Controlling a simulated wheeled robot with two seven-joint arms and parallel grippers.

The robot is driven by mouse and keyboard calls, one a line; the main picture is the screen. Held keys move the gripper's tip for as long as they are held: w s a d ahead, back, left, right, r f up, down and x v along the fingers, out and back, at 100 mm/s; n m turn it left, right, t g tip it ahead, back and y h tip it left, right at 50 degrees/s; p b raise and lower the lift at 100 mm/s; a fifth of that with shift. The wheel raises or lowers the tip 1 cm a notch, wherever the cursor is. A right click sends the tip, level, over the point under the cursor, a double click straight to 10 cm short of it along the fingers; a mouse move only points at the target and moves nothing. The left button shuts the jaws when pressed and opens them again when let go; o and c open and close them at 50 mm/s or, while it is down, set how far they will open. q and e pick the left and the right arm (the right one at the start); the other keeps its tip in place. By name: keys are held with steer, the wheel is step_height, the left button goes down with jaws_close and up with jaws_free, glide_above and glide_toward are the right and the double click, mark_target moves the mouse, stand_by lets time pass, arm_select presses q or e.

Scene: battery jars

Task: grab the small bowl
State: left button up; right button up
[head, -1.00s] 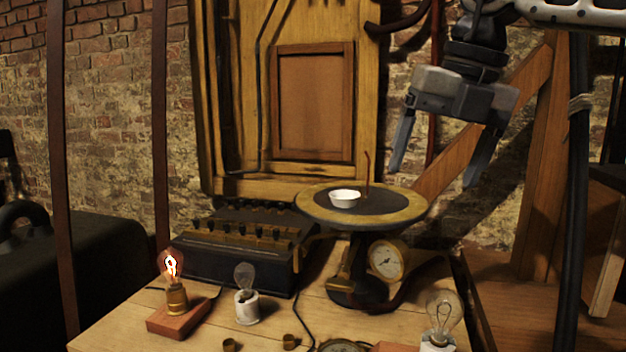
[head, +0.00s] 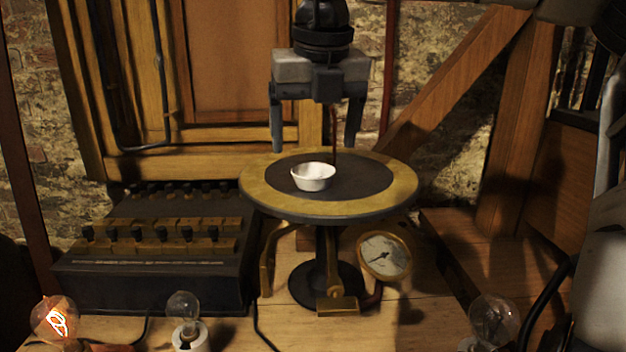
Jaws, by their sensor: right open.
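A small white bowl (head: 313,177) sits upright on the dark centre of a round stand (head: 400,190) with a yellow rim. My right gripper (head: 314,148) points down above the stand, its two fingers spread wide and empty. In the picture the fingertips are a little above the bowl, one to each side of it, and not touching it. My left gripper is not in view.
A thin upright rod (head: 334,130) stands at the back of the stand. A dial gauge (head: 384,256) is below it. A black box with knobs (head: 160,250) is at left. Glass bulbs (head: 184,306) stand along the front. A wooden panel (head: 230,60) is behind.

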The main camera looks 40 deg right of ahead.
mark_target(314, 171)
steer(key=shift+d+x, duration=0.1)
steer(key=shift+x, duration=1.4)
steer(key=shift+d+x, duration=0.15)
steer(key=shift+x, duration=1.3)
steer(key=shift+w+r, duration=0.1)
steer(key=c, duration=1)
